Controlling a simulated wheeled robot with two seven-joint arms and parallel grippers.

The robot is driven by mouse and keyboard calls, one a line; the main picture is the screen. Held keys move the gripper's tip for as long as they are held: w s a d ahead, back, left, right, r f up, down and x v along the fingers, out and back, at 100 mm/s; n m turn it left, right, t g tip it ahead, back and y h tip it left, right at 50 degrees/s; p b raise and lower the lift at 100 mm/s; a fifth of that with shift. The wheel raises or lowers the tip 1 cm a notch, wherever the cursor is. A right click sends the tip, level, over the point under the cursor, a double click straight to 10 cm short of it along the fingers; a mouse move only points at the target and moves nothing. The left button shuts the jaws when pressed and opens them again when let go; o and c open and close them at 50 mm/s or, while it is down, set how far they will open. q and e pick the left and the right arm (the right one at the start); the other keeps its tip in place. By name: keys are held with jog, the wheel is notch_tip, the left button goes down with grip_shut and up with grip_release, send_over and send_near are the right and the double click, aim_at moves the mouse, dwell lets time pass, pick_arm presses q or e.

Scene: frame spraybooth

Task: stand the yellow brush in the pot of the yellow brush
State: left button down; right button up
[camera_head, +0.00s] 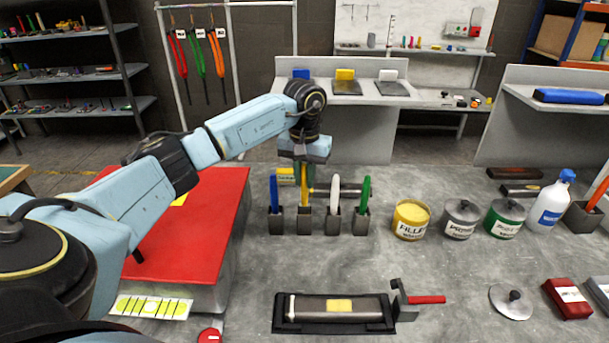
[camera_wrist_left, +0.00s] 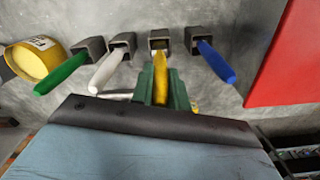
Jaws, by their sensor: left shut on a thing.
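The yellow brush (camera_head: 305,196) is upright in the head view, between the fingers of my left gripper (camera_head: 304,182). The gripper is shut on its upper part. Its lower end is at the mouth of the second grey pot from the left (camera_head: 304,222); how deep it sits is hard to tell. The left wrist view shows the green fingers (camera_wrist_left: 163,88) around the yellow brush (camera_wrist_left: 166,70), in line with its pot (camera_wrist_left: 159,38). The blue brush (camera_head: 274,190), white brush (camera_head: 334,192) and green brush (camera_head: 365,190) stand in neighbouring pots. My right gripper is not in view.
A yellow filler tin (camera_head: 411,220), a grey tin (camera_head: 461,218) and a green tin (camera_head: 505,218) stand right of the pots. A red board (camera_head: 215,215) lies to the left. A black tray (camera_head: 333,326) lies in front; grey bench between is clear.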

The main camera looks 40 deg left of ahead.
pick_arm(q)
jog(key=shift+f+b, duration=0.4)
jog(key=shift+f, duration=0.3)
jog(key=c, duration=1.3)
grip_release()
notch_tip(320, 180, up, 14)
jog(key=shift+f, duration=0.25)
